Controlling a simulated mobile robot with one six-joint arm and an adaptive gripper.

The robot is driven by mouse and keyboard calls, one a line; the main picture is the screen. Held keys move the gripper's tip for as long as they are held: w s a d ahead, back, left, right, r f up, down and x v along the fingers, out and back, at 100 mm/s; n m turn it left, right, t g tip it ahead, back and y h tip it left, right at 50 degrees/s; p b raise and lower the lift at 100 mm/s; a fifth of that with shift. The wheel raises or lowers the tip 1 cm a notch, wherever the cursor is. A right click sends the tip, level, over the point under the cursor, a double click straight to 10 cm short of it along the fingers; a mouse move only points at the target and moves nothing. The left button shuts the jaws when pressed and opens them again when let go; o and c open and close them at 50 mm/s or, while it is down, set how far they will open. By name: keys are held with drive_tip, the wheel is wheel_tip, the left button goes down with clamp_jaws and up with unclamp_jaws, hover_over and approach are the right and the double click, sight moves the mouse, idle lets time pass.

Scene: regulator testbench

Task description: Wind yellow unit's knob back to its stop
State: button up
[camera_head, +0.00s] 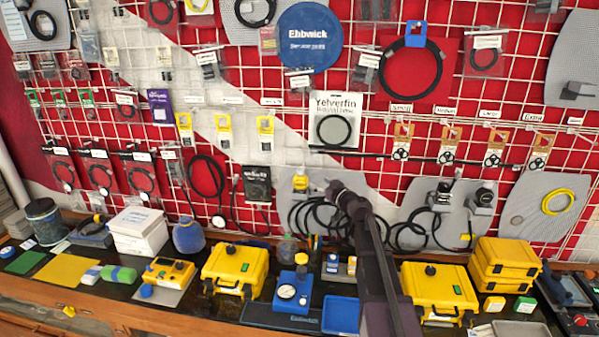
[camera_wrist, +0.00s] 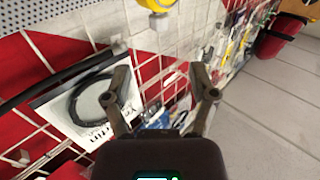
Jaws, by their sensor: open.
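A small yellow unit (camera_head: 168,270) sits on a grey plate on the bench at the left in the head view. It has a dark knob (camera_head: 179,266) on its top, and a blue round part is beside its lower left corner. The knob's turn position is too small to tell. My gripper (camera_head: 338,188) is raised in front of the wall grid, well above the bench and to the right of the unit. In the wrist view my gripper (camera_wrist: 161,78) is open, with nothing between its fingers. The yellow unit is not recognizable in the wrist view.
Yellow cases (camera_head: 235,268) and a blue gauge unit (camera_head: 290,291) stand right of the small unit. A white box (camera_head: 138,232) and a blue jar (camera_head: 188,236) are behind it. Packets and cables hang on the wall grid, including a Yelverfin packet (camera_wrist: 85,105) close to my fingers.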

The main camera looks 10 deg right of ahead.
sight(303, 172)
drive_tip(key=x, duration=1.1)
drive_tip(key=shift+w+a, duration=0.15)
drive_tip(key=shift+w, duration=0.1)
clamp_jaws()
